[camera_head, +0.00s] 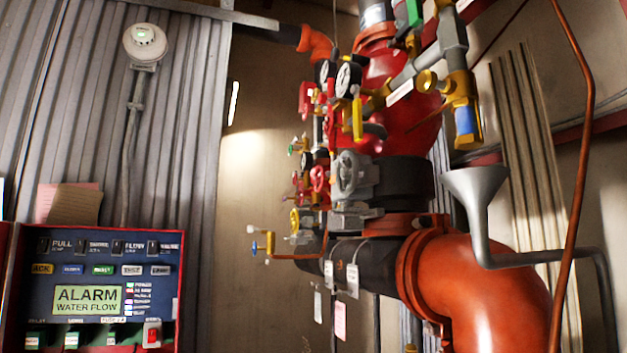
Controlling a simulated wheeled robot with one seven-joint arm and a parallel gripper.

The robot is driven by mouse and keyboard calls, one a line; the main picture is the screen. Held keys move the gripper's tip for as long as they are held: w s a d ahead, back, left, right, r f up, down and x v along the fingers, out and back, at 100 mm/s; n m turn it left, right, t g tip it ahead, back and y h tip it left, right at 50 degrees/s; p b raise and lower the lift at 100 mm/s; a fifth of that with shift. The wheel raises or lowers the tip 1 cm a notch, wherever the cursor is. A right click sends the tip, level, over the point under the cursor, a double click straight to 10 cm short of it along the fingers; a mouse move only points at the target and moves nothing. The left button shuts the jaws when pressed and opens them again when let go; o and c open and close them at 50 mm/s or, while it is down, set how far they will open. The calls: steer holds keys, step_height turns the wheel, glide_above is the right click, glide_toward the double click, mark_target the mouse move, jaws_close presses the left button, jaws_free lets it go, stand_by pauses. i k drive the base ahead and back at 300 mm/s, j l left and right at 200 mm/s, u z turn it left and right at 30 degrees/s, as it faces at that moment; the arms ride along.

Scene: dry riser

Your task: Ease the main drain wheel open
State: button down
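The dry riser (395,130), a red valve body with black and orange pipework, stands right of centre. A grey handwheel (350,174) faces me on a grey valve at its front. A smaller red handwheel (319,178) sits just left of it, among other small valves. No readable label shows which wheel is the main drain, and I cannot tell how far either is turned. My gripper is not in view, and nothing is seen touching the wheels.
An alarm panel (90,297) reading "ALARM WATER FLOW" stands at lower left. Gauges (347,79) and yellow-handled valves crowd the riser. A grey funnel (475,186) with a pipe and a large orange elbow (485,290) occupy the right. Bare wall (250,175) shows left of the riser.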

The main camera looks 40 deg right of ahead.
mark_target(317, 179)
steer(key=l+z, duration=0.1)
steer(key=z, duration=0.25)
steer(key=l+z, duration=0.15)
steer(key=z, duration=0.2)
steer(key=j+z, duration=0.1)
steer(key=z, duration=0.3)
steer(key=k+z, duration=0.15)
steer(key=z, duration=0.2)
